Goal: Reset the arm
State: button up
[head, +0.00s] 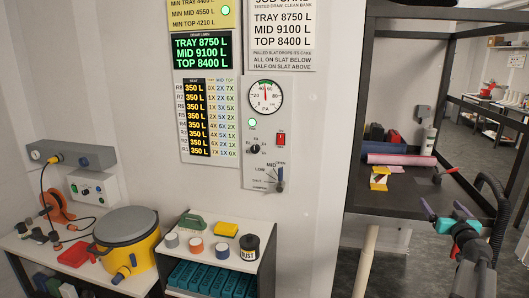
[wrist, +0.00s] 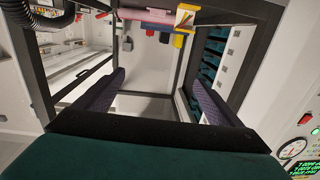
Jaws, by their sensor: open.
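My gripper (head: 446,207) is at the right of the head view, a teal body with dark purple fingers. It is raised in front of the dark-framed bench (head: 385,203). In the wrist view my gripper (wrist: 158,80) shows its two fingers spread wide apart, with nothing between them. The space seen between the fingers is a pale surface inside the dark frame.
A pink roll (head: 400,159) and a yellow item (head: 379,178) lie on the framed bench. A low shelf (head: 222,263) holds a dust pot (head: 249,247) and teal blocks. A yellow canister (head: 127,240) stands left. The wall panel (head: 266,135) carries a gauge and switches. A black hose (head: 497,205) runs beside my arm.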

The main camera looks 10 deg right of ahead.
jog(key=w+a+f+n+g+y+b, duration=0.1)
jog(key=w+a+f+n+y+b, duration=0.3)
jog(key=a+f, duration=0.9)
jog(key=w+a+f+g+y, duration=0.1)
jog(key=w+a+f+y, duration=0.1)
jog(key=w+a+f, duration=0.8)
jog(key=s+a+f+n+g+y+b, duration=0.1)
jog(key=s+a+f+g+y, duration=0.15)
jog(key=a+f, duration=0.6)
jog(key=s+a+f+n+g+y+b, duration=0.1)
jog(key=s+a+f, duration=0.3)
jog(key=a+f, duration=0.5)
jog(key=s+a+f+n+g+y, duration=0.15)
jog(key=s+a+f, duration=0.25)
jog(key=a+f, duration=0.45)
jog(key=s+a+f+n+g+b, duration=0.1)
jog(key=s+a+f+g, duration=0.3)
jog(key=s+a+f, duration=0.6)
jog(key=s+a+f+n+g+b, duration=0.15)
jog(key=s+a+f+g, duration=0.25)
jog(key=s+a+f, duration=0.55)
jog(key=s+d+f+m+g+h, duration=0.15)
jog(key=s+d+g, duration=0.25)
jog(key=s, duration=1)
jog(key=s+d+m+g+h, duration=0.3)
jog(key=s+d, duration=0.4)
jog(key=s, duration=0.3)
jog(key=shift+s+d+r+m+g+h+b, duration=0.15)
jog(key=shift+d+r+m+g+h+b, duration=0.2)
jog(key=shift+m, duration=0.4)
